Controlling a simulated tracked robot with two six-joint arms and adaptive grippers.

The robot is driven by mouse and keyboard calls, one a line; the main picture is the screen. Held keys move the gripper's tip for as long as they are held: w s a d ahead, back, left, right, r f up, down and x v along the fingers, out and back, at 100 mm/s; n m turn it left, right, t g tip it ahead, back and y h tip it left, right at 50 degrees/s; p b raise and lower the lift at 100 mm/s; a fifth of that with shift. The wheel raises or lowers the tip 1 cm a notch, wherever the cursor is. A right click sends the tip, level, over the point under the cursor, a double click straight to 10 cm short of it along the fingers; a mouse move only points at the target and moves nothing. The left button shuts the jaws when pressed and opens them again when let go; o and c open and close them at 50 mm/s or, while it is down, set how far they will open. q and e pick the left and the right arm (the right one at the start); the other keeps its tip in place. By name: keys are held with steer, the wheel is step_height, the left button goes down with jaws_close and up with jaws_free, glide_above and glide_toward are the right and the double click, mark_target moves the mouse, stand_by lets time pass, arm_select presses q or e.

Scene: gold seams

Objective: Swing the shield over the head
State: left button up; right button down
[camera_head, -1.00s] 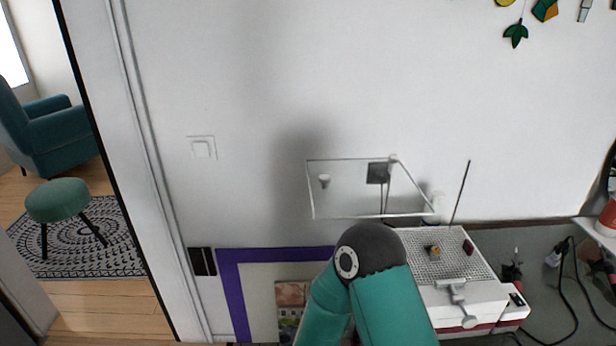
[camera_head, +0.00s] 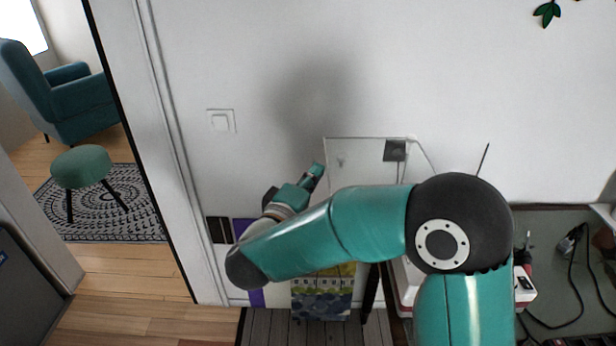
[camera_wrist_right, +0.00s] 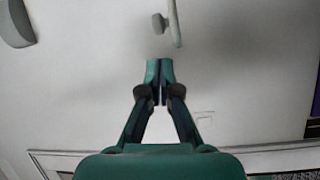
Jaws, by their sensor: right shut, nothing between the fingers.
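The shield (camera_head: 366,156) is a clear panel with a thin pale rim, in front of the white wall in the head view. My right arm hides its lower part. My right gripper (camera_head: 317,170) is shut and empty near the shield's left edge; I cannot tell whether it touches. In the right wrist view the right gripper's fingertips (camera_wrist_right: 160,70) are together, with a small round knob (camera_wrist_right: 159,23) and a pale rod just beyond them, apart from the tips. The head under the shield is hidden behind my arm. My left gripper is not in view.
A white machine (camera_head: 524,286) shows only in part behind my right arm, on a grey-green worktop (camera_head: 570,262) with dark cables. A light switch (camera_head: 221,121) is on the wall. A stool (camera_head: 81,167) and armchair (camera_head: 80,105) stand at far left, with open floor.

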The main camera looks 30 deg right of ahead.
mark_target(328, 157)
steer(key=p+x, duration=0.1)
steer(key=x, duration=0.5)
steer(key=shift+w+d, duration=0.2)
steer(key=shift+d, duration=0.15)
steer(key=shift+a, duration=0.2)
